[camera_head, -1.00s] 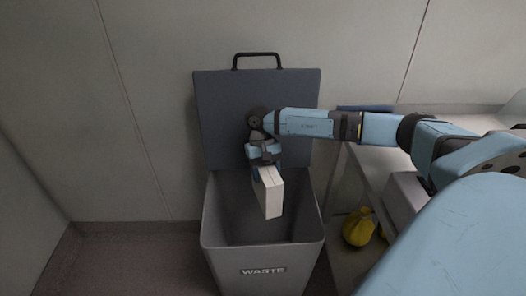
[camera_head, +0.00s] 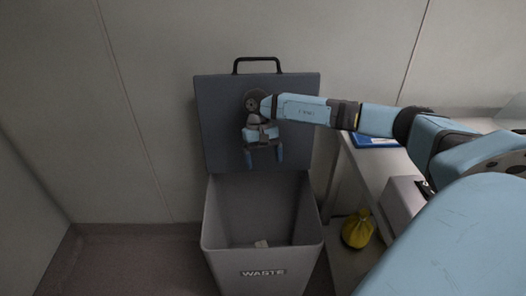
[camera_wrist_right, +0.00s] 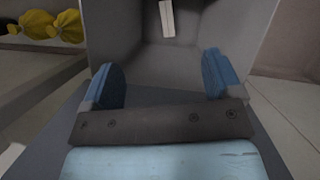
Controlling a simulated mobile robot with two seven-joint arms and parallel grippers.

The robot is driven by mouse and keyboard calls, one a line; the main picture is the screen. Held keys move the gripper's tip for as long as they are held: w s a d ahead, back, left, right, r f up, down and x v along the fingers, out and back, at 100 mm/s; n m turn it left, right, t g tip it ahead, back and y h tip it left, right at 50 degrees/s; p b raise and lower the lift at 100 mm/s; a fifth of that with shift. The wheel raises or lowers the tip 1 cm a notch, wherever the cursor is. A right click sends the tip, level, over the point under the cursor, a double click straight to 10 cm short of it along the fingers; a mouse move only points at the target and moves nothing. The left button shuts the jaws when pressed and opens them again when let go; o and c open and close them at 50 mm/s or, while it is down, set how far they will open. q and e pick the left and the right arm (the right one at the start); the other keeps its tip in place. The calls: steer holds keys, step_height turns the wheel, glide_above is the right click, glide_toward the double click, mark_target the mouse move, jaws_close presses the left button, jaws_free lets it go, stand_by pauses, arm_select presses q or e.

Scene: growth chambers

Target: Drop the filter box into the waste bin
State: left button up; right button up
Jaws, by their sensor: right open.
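The filter box (camera_head: 261,244) is a small white block down inside the grey waste bin (camera_head: 263,281); only part of it shows in the head view. In the right wrist view the white box (camera_wrist_right: 167,18) lies on the bin's dark floor. The bin's lid (camera_head: 222,130) is raised against the wall. My right gripper (camera_head: 264,158) is open and empty above the back of the bin, in front of the lid. Its two blue fingers stand wide apart in the right wrist view (camera_wrist_right: 163,82). My left gripper is out of view.
A bench with a shelf stands right of the bin, with a blue flat item (camera_head: 376,141) on top. A yellow bag (camera_head: 357,229) sits on the lower shelf, close to the bin. The floor left of the bin is clear.

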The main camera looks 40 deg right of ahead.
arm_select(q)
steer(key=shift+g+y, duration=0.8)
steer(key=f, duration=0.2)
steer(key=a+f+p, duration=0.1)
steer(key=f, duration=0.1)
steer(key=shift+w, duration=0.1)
arm_select(e)
steer(key=v, duration=0.8)
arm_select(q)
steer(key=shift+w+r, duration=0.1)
arm_select(e)
steer(key=shift+d, duration=0.1)
